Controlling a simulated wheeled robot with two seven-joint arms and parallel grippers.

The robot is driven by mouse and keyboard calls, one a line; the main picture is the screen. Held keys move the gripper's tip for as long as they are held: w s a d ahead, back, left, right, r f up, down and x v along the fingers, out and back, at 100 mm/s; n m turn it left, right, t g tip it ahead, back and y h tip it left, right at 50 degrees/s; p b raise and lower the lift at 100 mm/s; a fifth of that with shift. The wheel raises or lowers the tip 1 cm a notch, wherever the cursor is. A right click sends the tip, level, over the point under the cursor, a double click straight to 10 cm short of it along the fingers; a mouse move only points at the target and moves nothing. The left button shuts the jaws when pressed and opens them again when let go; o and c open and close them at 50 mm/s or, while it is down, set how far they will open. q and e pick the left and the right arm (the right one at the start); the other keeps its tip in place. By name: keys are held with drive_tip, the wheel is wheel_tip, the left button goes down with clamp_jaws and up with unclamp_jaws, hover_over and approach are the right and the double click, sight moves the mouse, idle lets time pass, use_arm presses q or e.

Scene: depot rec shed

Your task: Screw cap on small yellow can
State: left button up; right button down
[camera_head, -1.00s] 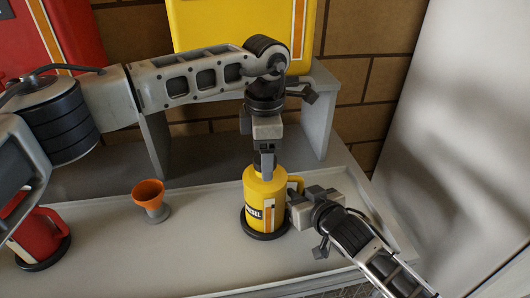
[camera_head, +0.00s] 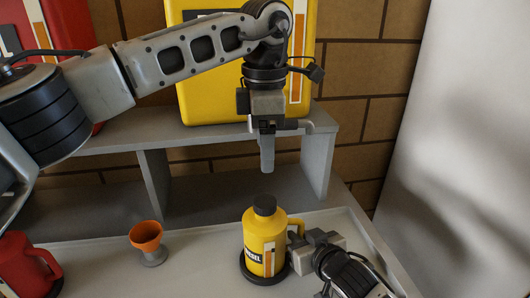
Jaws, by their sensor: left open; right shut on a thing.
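The small yellow can (camera_head: 256,241) stands upright on the bench, on a dark round base. A black cap (camera_head: 265,205) sits on its top. My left gripper (camera_head: 267,165) is open, pointing down above the cap and apart from it. My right gripper (camera_head: 303,243) comes in from the lower right and is shut on the can's yellow handle at its right side. The fingertips are partly hidden at the handle. Whether the cap is fully tight cannot be told from here.
An orange funnel (camera_head: 146,236) stands on the bench left of the can. A small red can (camera_head: 24,266) is at the far left. A grey shelf (camera_head: 200,134) behind bears a large yellow can (camera_head: 203,95) and a large red one. A pale wall panel closes the right side.

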drive_tip(key=c, duration=1.3)
unclamp_jaws()
drive_tip(key=shift+c, duration=0.2)
drive_tip(key=v, duration=1.6)
